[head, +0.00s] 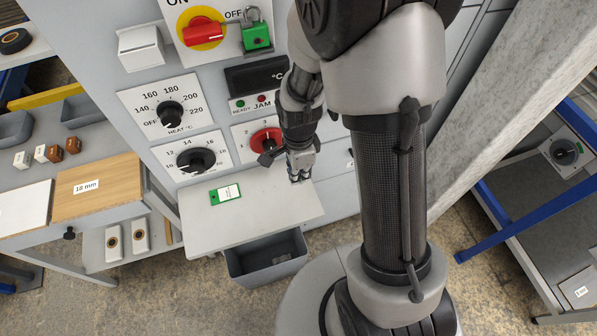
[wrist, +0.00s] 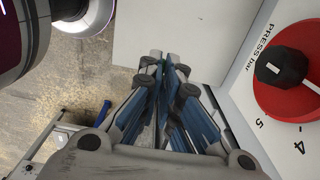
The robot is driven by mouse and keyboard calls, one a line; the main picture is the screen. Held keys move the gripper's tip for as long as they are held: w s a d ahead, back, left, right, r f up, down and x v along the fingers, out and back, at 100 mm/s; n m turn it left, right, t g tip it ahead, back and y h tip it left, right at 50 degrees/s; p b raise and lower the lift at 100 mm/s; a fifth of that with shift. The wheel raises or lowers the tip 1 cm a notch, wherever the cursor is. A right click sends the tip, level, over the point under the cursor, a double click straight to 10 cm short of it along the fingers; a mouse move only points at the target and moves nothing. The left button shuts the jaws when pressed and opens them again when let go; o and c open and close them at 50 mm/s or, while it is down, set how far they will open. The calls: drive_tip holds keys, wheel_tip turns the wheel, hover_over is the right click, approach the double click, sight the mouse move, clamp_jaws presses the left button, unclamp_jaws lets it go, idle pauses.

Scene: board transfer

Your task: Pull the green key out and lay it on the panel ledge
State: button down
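My gripper (head: 298,178) is low over the right part of the pale panel ledge (head: 270,215). A green and white tag (head: 226,193) lies flat on the ledge's left part.
A red press knob (head: 265,141) is close beside my gripper and is large in the wrist view (wrist: 292,68). Black dials (head: 195,160) sit above the ledge. A grey bin (head: 265,262) is under it. A side table with a wooden board (head: 100,190) stands left. The ledge's middle is clear.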

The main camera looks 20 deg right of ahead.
drive_tip(key=shift+f+b, duration=2.25)
drive_tip(key=shift+f, duration=0.95)
drive_tip(key=c, duration=1.7)
unclamp_jaws()
wheel_tip(320, 180, up, 11)
drive_tip(key=shift+r, duration=0.55)
